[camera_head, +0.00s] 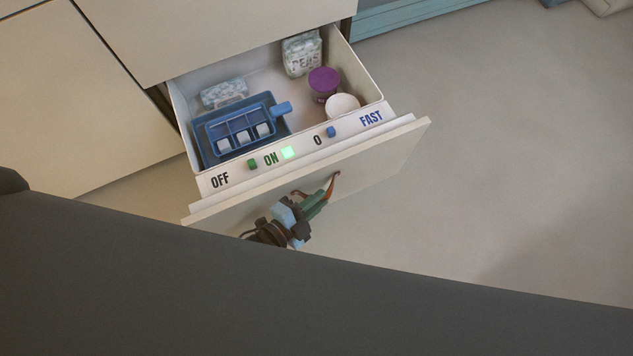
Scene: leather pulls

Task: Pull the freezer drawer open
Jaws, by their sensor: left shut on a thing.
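The freezer drawer (402,136) stands pulled out from the cabinet, with its inside showing. A brown leather pull (334,184) is fixed to its front panel. My left gripper (322,195) is at the front panel, shut on the leather pull. Part of the pull is hidden by the fingers. My right gripper is not in view.
In the drawer are a blue ice tray (277,127), a bag of peas (302,56), a purple-lidded tub (323,82), a white tub (342,105) and a pale packet (222,94). A control strip (215,182) runs behind the front. Floor (500,170) at right is clear.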

